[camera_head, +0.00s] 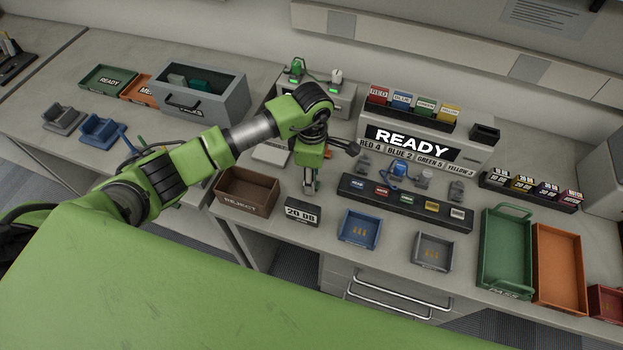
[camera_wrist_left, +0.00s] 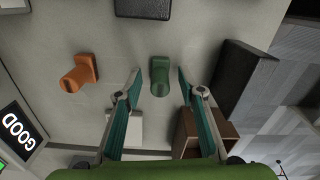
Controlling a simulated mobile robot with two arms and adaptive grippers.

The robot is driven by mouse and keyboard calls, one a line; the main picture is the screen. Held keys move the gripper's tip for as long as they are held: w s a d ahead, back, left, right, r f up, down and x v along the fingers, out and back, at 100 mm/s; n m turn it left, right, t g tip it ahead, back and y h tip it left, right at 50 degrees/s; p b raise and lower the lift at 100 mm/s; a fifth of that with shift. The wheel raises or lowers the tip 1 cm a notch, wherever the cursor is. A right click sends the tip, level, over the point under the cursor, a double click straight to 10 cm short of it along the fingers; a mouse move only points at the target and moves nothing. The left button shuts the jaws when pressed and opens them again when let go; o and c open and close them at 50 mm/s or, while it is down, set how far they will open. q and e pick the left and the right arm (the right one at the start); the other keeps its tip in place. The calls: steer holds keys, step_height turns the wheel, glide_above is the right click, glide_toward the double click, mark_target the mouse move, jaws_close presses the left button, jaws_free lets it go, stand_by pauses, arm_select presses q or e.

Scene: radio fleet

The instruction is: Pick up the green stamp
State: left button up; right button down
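The green stamp (camera_wrist_left: 160,76) stands on the grey worktop in the left wrist view, in line with the gap between my left gripper's fingertips. My left gripper (camera_wrist_left: 159,74) is open, with one finger on each side of the stamp in the picture. I cannot tell how far above the stamp the tips are. In the head view my left gripper (camera_head: 311,183) points down over the worktop, right of the brown box, and the green stamp cannot be made out there. An orange stamp (camera_wrist_left: 80,73) stands to the left in the wrist view. My right gripper does not show.
A brown box (camera_head: 247,190), a "20 08" block (camera_head: 302,212) and a black rack of coloured labels (camera_head: 405,203) stand around the gripper. A blue tray (camera_head: 343,235) and grey tray (camera_head: 418,259) lie near the front edge. The READY display (camera_head: 412,143) stands behind.

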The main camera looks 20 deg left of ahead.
arm_select(q)
steer(key=shift+c, duration=0.4)
jaws_close()
steer(key=shift+w+r+b, duration=0.1)
steer(key=shift+r+b, duration=0.35)
steer(key=r, duration=0.1)
steer(key=r+b, duration=0.1)
steer(key=shift+s+r, duration=0.2)
steer(key=shift+r, duration=0.1)
steer(key=s+d+r+b, duration=0.1)
steer(key=s+r+b, duration=0.2)
steer(key=s+r, duration=0.6)
steer(key=s, duration=0.4)
steer(key=shift+s+d+r+b, duration=0.3)
steer(key=shift+s+d+b, duration=0.05)
steer(key=shift+d+b, duration=0.05)
